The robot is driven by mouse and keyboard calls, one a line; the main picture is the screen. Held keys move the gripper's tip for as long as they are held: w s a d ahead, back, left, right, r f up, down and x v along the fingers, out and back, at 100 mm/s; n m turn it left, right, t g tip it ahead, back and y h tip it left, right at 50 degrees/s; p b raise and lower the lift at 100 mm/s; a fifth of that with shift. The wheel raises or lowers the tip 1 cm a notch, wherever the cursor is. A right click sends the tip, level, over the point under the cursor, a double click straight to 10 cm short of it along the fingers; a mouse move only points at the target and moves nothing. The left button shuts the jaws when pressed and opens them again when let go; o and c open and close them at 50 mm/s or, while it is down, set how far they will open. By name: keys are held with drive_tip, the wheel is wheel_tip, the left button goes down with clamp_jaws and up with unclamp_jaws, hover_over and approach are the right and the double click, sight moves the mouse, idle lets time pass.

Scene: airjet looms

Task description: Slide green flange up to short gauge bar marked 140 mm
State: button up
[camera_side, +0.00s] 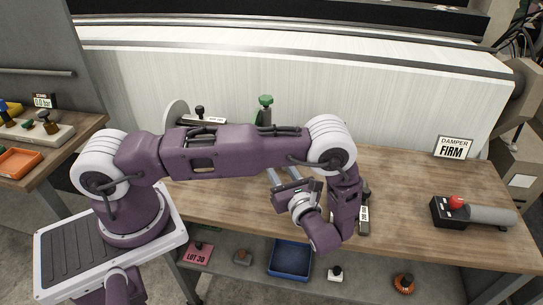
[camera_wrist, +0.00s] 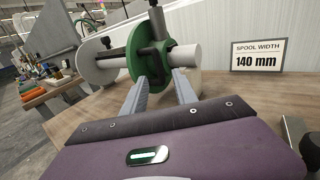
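The green flange (camera_wrist: 151,48) stands upright around a pale shaft (camera_wrist: 188,52) in the wrist view. In the side view my arm hides most of it; its green knob (camera_side: 265,100) shows above the arm. A dark gauge bar (camera_wrist: 113,51) with a black knob spans between a grey disc (camera_wrist: 98,68) and the flange; whether it touches the flange is unclear. It shows in the side view (camera_side: 203,120) with an unreadable label. My gripper (camera_wrist: 161,78) is open, its fingers apart and pointing at the flange's lower part; contact cannot be told. It also shows in the side view (camera_side: 281,173).
Another labelled dark bar (camera_side: 364,217) lies on the table right of my wrist. A sign (camera_wrist: 257,55) reads spool width 140 mm. A blue tray (camera_side: 290,259) sits on the shelf below.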

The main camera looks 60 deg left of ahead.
drive_tip(key=x, duration=0.5)
drive_tip(key=shift+s, duration=0.1)
clamp_jaws()
idle(1.2)
